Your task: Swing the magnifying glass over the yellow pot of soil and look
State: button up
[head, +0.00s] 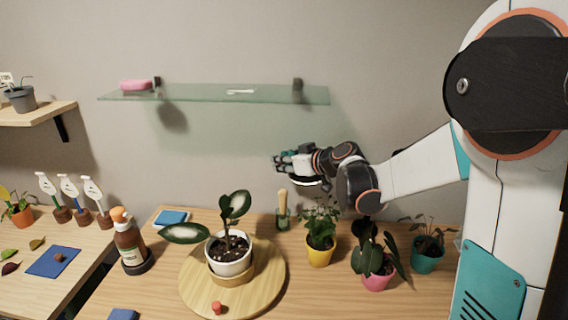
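The yellow pot (320,257) stands on the table right of the round wooden board, with a leafy green plant growing from it. My gripper (278,162) is in the air above and left of this pot, its teal fingertips pointing left. I cannot tell whether the fingers are open or shut. A pale, dark-rimmed shape (308,183) shows just under my gripper; I cannot tell whether it is the magnifying glass or part of my wrist. I cannot make out a magnifying glass for certain elsewhere.
A wooden-handled tool (283,201) stands upright in a green holder. A white pot (230,262) is on the round wooden board (195,285). A pink pot (377,279) and teal pot (427,261) stand right. A glass shelf (215,93) is above; a brown bottle (129,246) is left.

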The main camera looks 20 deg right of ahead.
grip_shut()
jog(key=shift+s, duration=0.1)
jog(key=s+n+g+y+p, duration=0.1)
jog(key=s+n+g+y, duration=0.5)
jog(key=s, duration=1.2)
jog(key=shift+s+d+n+y, duration=0.3)
jog(key=shift+s+n+y, duration=0.1)
jog(key=shift+n, duration=0.7)
